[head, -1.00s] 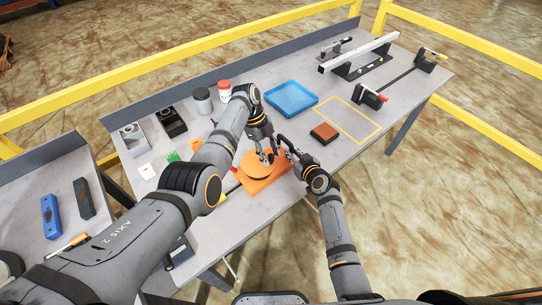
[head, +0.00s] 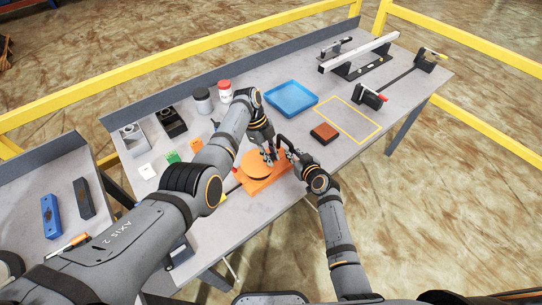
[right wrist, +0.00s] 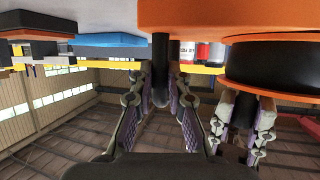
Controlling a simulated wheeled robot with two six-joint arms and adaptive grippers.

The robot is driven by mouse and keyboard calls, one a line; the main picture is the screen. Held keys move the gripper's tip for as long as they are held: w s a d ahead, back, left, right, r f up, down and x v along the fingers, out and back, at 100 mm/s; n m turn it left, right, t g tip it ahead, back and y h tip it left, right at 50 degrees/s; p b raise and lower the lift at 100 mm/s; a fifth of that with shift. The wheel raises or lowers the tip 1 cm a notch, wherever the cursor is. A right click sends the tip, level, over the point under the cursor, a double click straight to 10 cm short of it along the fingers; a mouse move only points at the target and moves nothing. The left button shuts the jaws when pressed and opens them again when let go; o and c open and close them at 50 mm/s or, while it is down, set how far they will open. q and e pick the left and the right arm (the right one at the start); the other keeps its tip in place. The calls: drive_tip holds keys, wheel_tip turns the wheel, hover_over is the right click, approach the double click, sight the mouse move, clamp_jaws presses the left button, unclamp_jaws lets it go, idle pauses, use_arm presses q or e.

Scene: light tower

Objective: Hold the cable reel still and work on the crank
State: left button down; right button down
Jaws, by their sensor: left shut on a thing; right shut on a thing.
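The orange cable reel (head: 254,172) stands on an orange base (head: 258,188) near the table's front edge. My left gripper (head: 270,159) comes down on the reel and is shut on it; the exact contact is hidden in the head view. My right gripper (head: 281,142) reaches in beside it from the right. In the right wrist view, a black upright crank handle (right wrist: 160,62) sits between my right gripper's fingers (right wrist: 160,95), which are shut on it. The reel (right wrist: 275,68) also shows there at the right, with my left gripper's fingers (right wrist: 244,122) at it.
A brown block (head: 324,132), a blue tray (head: 291,99) and a yellow outlined area (head: 352,120) lie behind and to the right. Jars (head: 203,106) and small coloured pieces stand at the left. A side table (head: 62,176) holds blue and dark bars.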

sight(253, 157)
use_arm(q)
drive_tip(key=shift+w, duration=0.1)
drive_tip(key=n, duration=0.2)
drive_tip(key=w+n+t, duration=0.2)
drive_tip(key=n, duration=0.1)
drive_tip(key=shift+a+n+h, duration=0.25)
drive_tip(key=shift+n+h, duration=0.05)
drive_tip(key=shift+h, duration=0.1)
drive_tip(key=shift+w+a+n+t, duration=0.25)
drive_tip(key=shift+n+t, duration=0.1)
drive_tip(key=shift+n, duration=0.5)
drive_tip(key=shift+w+a+n+t, duration=0.15)
drive_tip(key=shift+w+n+t, duration=0.15)
drive_tip(key=shift+n, duration=0.5)
drive_tip(key=shift+w+a+n+t, duration=0.25)
drive_tip(key=shift+n+t, duration=0.1)
drive_tip(key=shift+n, duration=0.5)
drive_tip(key=c, duration=1.2)
unclamp_jaws()
drive_tip(key=v, duration=1.2)
